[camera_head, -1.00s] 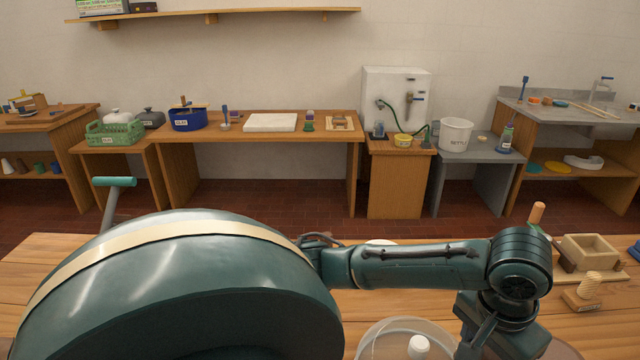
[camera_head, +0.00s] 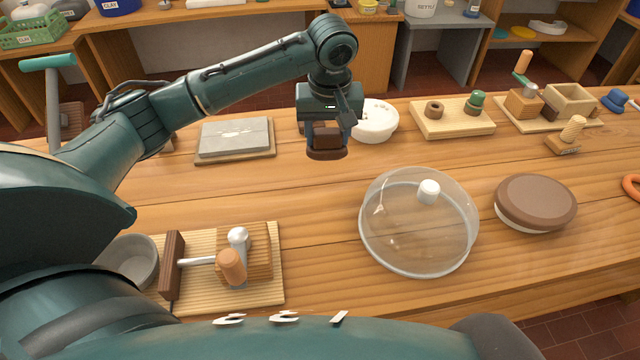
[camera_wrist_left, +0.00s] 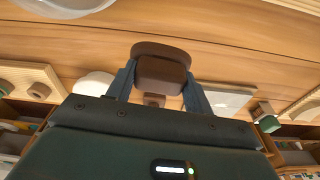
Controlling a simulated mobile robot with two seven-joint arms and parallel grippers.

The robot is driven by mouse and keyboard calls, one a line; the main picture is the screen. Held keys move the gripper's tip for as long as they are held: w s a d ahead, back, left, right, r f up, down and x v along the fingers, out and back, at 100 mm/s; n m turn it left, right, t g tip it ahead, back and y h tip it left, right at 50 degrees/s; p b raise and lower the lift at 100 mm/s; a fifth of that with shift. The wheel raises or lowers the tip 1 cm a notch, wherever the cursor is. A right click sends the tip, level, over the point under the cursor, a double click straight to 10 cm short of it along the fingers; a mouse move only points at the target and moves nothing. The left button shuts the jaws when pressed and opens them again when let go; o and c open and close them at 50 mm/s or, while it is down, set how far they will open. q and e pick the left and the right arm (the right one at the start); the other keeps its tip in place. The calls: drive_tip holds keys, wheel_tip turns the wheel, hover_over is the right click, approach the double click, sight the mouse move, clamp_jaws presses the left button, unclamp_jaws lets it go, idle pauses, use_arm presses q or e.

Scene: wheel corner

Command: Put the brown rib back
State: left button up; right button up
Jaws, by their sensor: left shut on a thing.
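My left gripper (camera_head: 327,138) points down over the middle of the near table and is shut on a dark brown piece, which I take to be the brown rib (camera_head: 327,152). In the left wrist view, the brown rib (camera_wrist_left: 160,68) sits between the two fingers, with a wider rounded end beyond the fingertips. It looks held above the wooden tabletop, but I cannot tell how far. A smaller brown thing (camera_wrist_left: 153,100) shows behind it in the wrist view; I cannot tell what it is. My right gripper is not in view.
A clear dome (camera_head: 418,260) with a white knob and a round brown-topped thing (camera_head: 535,202) stand nearer. A white round container (camera_head: 375,122) is just right of the gripper. A grey slab (camera_head: 235,138) lies left, a board with rings (camera_head: 451,126) right. Bare wood lies below the gripper.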

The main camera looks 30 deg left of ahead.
use_arm(q)
drive_tip(key=shift+w+a+f+n+b, duration=0.2)
drive_tip(key=shift+w+a+n, duration=0.15)
drive_tip(key=shift+w, duration=0.15)
drive_tip(key=shift+w+a+f+n+b, duration=0.15)
drive_tip(key=shift+w+a+n, duration=0.15)
drive_tip(key=shift+w, duration=0.3)
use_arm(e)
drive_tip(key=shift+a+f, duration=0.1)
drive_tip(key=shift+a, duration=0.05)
use_arm(q)
wheel_tip(320, 180, down, 5)
drive_tip(key=shift+a+f, duration=0.1)
wheel_tip(320, 180, down, 4)
drive_tip(key=shift+p, duration=1)
drive_tip(key=shift+f, duration=0.15)
drive_tip(key=o, duration=0.8)
drive_tip(key=shift+o, duration=0.4)
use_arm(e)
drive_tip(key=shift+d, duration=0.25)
